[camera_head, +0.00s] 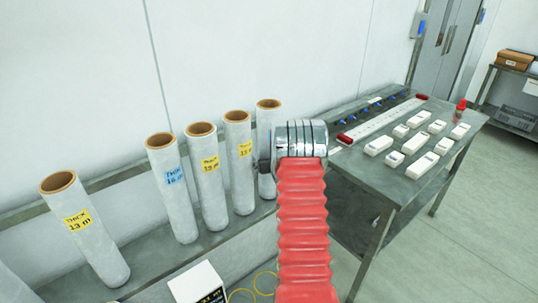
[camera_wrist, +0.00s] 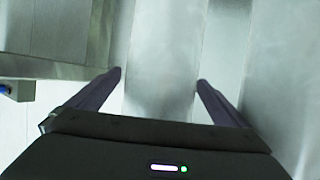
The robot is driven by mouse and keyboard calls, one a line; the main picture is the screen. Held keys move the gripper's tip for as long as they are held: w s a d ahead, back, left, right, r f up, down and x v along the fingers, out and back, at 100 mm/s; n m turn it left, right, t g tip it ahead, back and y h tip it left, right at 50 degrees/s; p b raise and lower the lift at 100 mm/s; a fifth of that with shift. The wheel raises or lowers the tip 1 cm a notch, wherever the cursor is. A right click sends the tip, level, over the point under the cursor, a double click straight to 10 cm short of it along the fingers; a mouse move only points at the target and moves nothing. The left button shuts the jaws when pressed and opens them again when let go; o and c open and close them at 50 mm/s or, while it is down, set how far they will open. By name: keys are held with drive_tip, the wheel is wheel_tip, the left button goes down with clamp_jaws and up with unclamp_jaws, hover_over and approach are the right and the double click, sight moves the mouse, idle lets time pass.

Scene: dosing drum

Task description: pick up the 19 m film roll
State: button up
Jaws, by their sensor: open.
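Several upright pale film rolls with brown cores stand in a row in the head view. The leftmost roll (camera_head: 93,240) has a yellow label reading 13 m. A roll with a blue label (camera_head: 172,195) follows, then two yellow-labelled rolls (camera_head: 208,180) (camera_head: 241,172) whose numbers are too small to read surely. The rightmost roll (camera_head: 268,125) is partly behind my arm, its label hidden. I cannot tell which is the 19 m roll. In the wrist view my gripper (camera_wrist: 160,80) is open, its fingers on either side of a pale roll (camera_wrist: 162,50), not closed on it.
The rolls stand on a grey metal shelf (camera_head: 150,262). A white device (camera_head: 197,284) and yellow rings (camera_head: 243,295) are at the front. On the right a metal table (camera_head: 385,185) holds white boxes (camera_head: 415,140) and a long strip (camera_head: 385,118). Floor is clear beyond.

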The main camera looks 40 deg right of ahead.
drive_tip(key=shift+c, duration=0.5)
drive_tip(key=c, duration=2)
drive_tip(key=shift+w+r, duration=0.1)
drive_tip(key=shift+r, duration=0.1)
drive_tip(key=shift+c, duration=0.4)
drive_tip(key=shift+r, duration=0.1)
wheel_tip(320, 180, up, 28)
